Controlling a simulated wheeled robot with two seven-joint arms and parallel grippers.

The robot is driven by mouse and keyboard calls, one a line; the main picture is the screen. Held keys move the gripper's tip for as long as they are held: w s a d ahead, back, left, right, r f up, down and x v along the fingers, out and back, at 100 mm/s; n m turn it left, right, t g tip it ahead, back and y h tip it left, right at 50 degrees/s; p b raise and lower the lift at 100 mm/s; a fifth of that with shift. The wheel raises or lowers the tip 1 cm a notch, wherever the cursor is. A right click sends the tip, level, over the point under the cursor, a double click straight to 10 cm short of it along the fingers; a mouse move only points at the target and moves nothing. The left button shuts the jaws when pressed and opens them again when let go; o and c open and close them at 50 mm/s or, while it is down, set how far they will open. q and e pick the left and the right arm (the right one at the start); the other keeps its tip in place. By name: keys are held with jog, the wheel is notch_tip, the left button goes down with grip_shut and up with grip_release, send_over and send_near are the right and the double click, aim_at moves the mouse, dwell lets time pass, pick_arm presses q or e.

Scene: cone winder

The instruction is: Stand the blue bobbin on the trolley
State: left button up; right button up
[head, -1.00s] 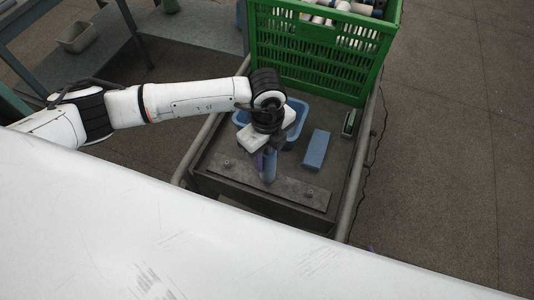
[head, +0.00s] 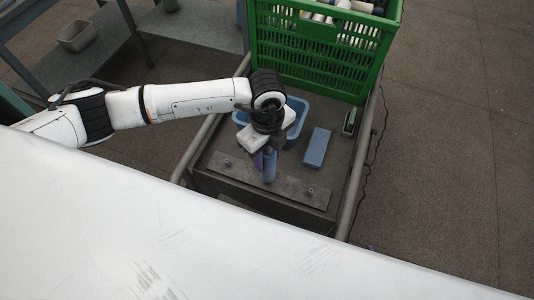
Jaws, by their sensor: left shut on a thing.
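The blue bobbin (head: 270,168) is upright in my left gripper (head: 267,151), which is shut on its upper part. The bobbin is over the flat grey plate with small pegs (head: 299,188) at the near end of the trolley (head: 343,183). Whether its lower end touches the plate I cannot tell. The gripper and wrist hide the bobbin's top. My right gripper is not in view.
A blue tray (head: 298,121) lies behind my left gripper, partly hidden. A blue block (head: 317,147) and a small dark and pale item (head: 350,122) lie to its right. A green crate (head: 318,55) holding several bobbins stands at the trolley's far end.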

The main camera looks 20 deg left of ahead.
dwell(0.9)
pick_arm(q)
jog(key=o, duration=1.7)
notch_tip(320, 180, up, 2)
jog(key=shift+r+p, duration=0.2)
jog(key=shift+p, duration=0.9)
notch_tip(320, 180, up, 6)
jog(key=p, duration=0.4)
jog(key=shift+f+p, duration=0.15)
jog(key=shift+p, duration=0.15)
jog(key=shift+r, duration=3.95)
